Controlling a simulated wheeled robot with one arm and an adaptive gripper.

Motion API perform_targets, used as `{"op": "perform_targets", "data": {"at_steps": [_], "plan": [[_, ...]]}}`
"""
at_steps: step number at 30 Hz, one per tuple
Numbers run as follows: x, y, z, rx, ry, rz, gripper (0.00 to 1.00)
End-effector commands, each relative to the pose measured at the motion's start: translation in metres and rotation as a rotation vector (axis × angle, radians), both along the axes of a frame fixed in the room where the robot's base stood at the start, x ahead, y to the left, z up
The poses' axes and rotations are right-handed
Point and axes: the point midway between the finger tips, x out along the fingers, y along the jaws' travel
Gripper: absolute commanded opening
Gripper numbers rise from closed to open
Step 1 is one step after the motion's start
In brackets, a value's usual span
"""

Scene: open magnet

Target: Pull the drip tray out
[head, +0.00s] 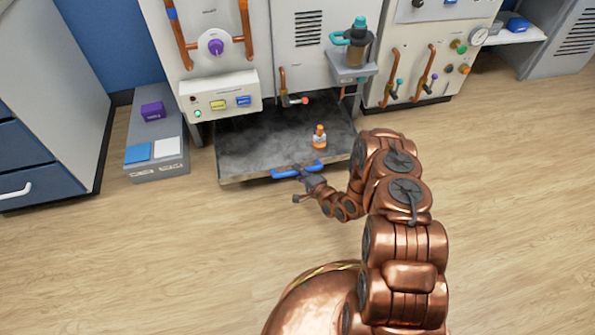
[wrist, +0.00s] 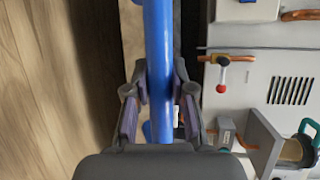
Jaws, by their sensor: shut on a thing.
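The drip tray (head: 262,148) is a dark, stained flat tray low at the foot of the white machine, reaching out in front of it over the floor. Its blue bar handle (head: 285,172) runs along the front edge and also shows in the wrist view (wrist: 158,45). My gripper (head: 302,176) is at the right part of the handle. In the wrist view my gripper (wrist: 160,92) has one finger on each side of the blue bar, shut on it. A small orange and white bottle (head: 320,138) stands upright on the tray near its right front.
A grey box (head: 157,172) with a purple block (head: 153,110) stands on the floor left of the tray. A red-tipped lever (head: 293,100) sits above the tray on the machine. The wooden floor (head: 190,260) in front is clear.

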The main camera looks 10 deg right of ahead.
Motion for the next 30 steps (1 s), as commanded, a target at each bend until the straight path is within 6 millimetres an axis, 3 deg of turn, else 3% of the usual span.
{"op": "perform_targets", "data": {"at_steps": [4,5,12,23,30], "plan": [[-0.001,0.002,0.000,0.002,0.000,0.005,0.00],[-0.001,0.002,0.000,0.002,0.000,0.005,0.26],[-0.001,0.001,0.000,0.002,0.000,0.004,0.49],[-0.004,0.001,0.000,0.001,0.001,0.004,0.49],[-0.032,-0.013,0.006,0.003,0.003,-0.001,0.49]]}}
